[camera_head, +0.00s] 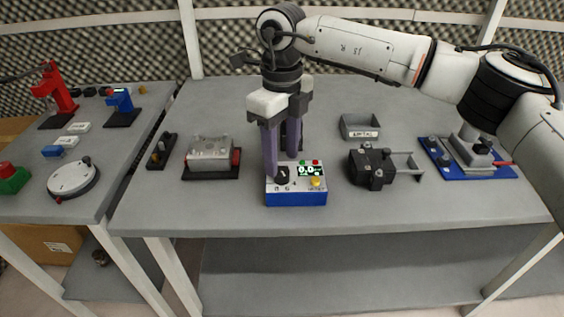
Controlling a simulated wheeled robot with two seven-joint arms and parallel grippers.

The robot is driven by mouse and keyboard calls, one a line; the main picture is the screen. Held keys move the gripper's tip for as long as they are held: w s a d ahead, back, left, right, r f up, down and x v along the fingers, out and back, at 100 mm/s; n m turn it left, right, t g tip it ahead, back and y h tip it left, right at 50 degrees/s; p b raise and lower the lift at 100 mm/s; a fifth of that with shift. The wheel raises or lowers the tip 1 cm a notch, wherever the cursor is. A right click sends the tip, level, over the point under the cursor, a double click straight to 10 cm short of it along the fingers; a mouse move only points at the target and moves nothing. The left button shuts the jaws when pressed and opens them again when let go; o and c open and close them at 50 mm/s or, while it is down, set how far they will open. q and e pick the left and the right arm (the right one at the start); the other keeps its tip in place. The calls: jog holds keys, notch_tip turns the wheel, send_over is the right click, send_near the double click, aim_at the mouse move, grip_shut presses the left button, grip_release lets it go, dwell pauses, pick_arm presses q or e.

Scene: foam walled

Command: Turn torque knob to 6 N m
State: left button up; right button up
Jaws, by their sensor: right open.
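A blue box with a light top panel, the torque controller (306,196), stands near the front edge of the middle table. Its black torque knob (282,176) sits on the left of the panel. A green-lit display (308,170) reads about 0.0, with red buttons above it and a yellow button (316,183) below. My right gripper (279,160) comes down from above, open, with its purple fingers at the knob and the back of the box. One finger overlaps the knob in the picture; I cannot tell whether it touches. My left gripper is not in view.
A grey metal block on a dark base (209,155) stands to the left, and a black clamp device (371,167) to the right. A small grey bin (360,127) is behind. A blue-based fixture (468,156) stands at far right. The left table holds red and blue presses.

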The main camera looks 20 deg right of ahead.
aim_at(282, 172)
notch_tip(282, 172, up, 8)
jog(key=shift+f, duration=0.25)
jog(key=shift+s+f, duration=0.1)
